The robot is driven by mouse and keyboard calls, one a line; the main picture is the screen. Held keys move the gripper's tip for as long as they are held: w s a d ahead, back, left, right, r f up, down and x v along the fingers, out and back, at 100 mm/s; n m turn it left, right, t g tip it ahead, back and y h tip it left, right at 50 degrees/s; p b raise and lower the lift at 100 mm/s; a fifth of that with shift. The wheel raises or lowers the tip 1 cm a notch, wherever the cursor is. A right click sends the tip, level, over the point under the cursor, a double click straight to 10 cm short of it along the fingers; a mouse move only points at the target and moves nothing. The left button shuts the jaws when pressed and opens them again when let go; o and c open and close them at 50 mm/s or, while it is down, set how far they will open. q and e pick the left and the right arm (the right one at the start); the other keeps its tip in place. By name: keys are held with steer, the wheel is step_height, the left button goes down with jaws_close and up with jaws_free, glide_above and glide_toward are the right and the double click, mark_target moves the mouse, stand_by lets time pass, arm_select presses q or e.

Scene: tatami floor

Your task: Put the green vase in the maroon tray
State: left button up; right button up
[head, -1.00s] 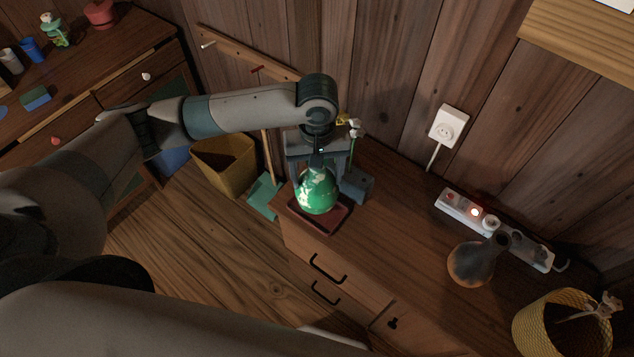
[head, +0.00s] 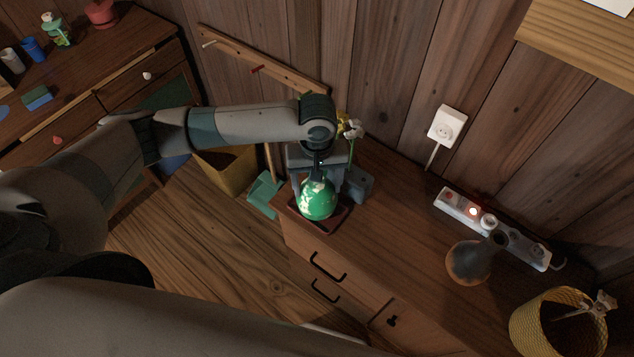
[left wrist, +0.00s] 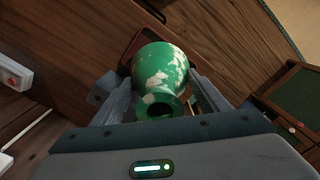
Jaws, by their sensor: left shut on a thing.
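The green vase (head: 317,201) has white patches and a round body. It is at the maroon tray (head: 334,226), which lies on the wooden cabinet top near its left end. My left gripper (head: 318,178) is above the vase and shut on it. In the left wrist view the vase (left wrist: 160,72) sits between the two fingers, its mouth toward the camera, with the tray (left wrist: 130,48) behind it. The vase hides much of the tray, and I cannot tell whether its base touches the tray floor. My right gripper is not in view.
On the cabinet top, a grey box (head: 357,184) with flowers stands just right of the tray. A dark vase (head: 468,262), a power strip (head: 490,226) and a yellow basket (head: 545,322) stand farther right. The cabinet top between is clear.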

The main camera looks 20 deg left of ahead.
arm_select(q)
steer(key=o, duration=1.9)
steer(key=shift+c, duration=0.2)
steer(key=shift+r, duration=0.15)
step_height(320, 180, up, 12)
steer(key=b, duration=0.2)
